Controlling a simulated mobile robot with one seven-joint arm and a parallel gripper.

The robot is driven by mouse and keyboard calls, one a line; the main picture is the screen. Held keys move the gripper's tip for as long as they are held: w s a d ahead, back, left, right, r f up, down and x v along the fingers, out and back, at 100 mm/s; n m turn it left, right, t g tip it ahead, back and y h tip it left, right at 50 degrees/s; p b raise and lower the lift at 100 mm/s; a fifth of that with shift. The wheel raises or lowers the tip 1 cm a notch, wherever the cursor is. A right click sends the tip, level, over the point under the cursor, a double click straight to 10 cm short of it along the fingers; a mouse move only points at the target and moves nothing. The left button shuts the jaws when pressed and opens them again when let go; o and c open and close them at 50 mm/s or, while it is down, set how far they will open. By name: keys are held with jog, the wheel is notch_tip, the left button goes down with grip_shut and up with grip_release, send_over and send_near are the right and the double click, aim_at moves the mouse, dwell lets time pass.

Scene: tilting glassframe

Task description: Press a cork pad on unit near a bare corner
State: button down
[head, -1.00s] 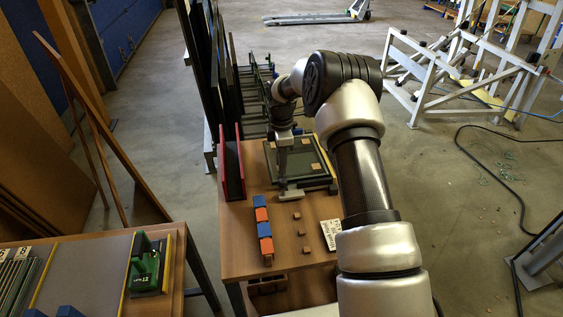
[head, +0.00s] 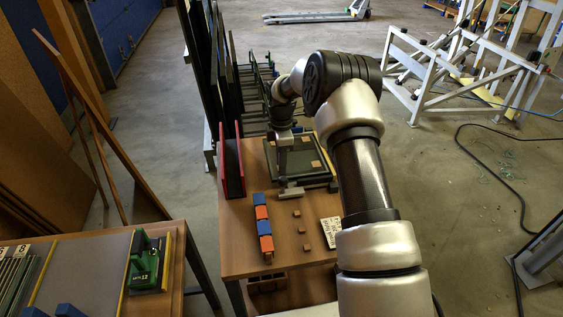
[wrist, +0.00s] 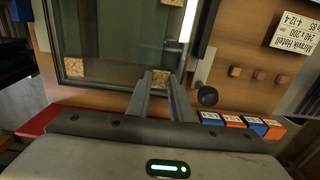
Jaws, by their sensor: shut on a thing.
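The glass unit (wrist: 115,35) lies flat on the wooden table, with a dark frame edge; it also shows in the head view (head: 287,166). In the wrist view, one cork pad (wrist: 74,68) sits at its near left corner and another (wrist: 172,2) at the top edge. My gripper (wrist: 162,76) is shut on a small cork pad (wrist: 160,79) at the near right corner of the unit. I cannot tell whether this pad touches the glass. In the head view, my gripper (head: 283,174) points down at the unit's near left part.
Several loose cork pads (head: 297,213) lie in a row on the table. Blue and orange blocks (head: 263,212) stand beside them, and a printed label (head: 330,232) lies to the right. A red-edged rack (head: 233,170) stands left of the unit.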

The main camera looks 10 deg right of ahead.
jog(key=c, duration=1.5)
grip_release()
notch_tip(320, 180, up, 17)
jog(key=shift+r+p, duration=0.15)
jog(key=shift+p, duration=0.2)
